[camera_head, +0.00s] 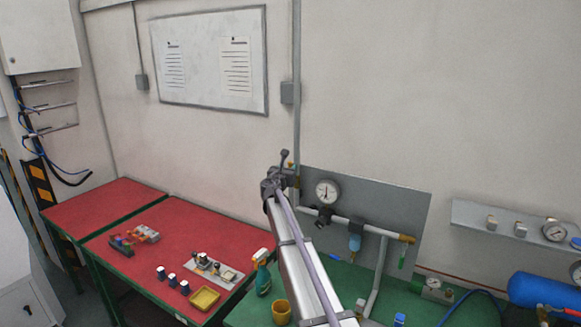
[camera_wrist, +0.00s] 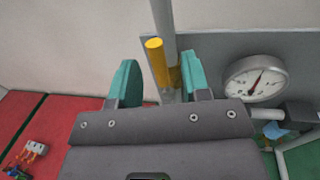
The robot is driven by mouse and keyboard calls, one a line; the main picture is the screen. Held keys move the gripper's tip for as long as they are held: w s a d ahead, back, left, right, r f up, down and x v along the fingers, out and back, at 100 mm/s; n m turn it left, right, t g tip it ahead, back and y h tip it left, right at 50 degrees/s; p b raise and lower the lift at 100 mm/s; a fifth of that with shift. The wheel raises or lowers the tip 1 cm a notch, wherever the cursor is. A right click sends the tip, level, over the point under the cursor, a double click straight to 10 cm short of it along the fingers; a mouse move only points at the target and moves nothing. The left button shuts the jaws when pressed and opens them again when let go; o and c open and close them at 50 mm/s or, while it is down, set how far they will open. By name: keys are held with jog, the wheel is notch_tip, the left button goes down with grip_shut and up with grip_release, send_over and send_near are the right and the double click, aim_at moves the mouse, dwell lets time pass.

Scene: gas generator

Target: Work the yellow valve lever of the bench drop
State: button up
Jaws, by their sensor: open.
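The yellow valve lever (camera_wrist: 156,62) stands upright, leaning slightly, in the wrist view. It shows between the two teal fingers of my gripper (camera_wrist: 161,84), with gaps on both sides. The gripper is open and holds nothing. The lever's lower end meets a brassy fitting (camera_wrist: 174,77), partly hidden by the right finger. My arm hides the rest there.
A pressure gauge (camera_head: 327,192) and pipework sit on the grey panel (camera_head: 405,208), right of my gripper. A spray bottle (camera_head: 262,275) and a yellow cup (camera_head: 281,312) stand on the green bench below my arm. A red-topped bench (camera_head: 200,225) is at left.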

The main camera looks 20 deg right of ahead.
aim_at(290, 166)
jog(key=x, duration=0.4)
jog(key=shift+w+a+f, duration=0.15)
jog(key=shift+w+a, duration=0.05)
jog(key=shift+w, duration=0.05)
jog(key=shift+s, duration=0.2)
grip_shut()
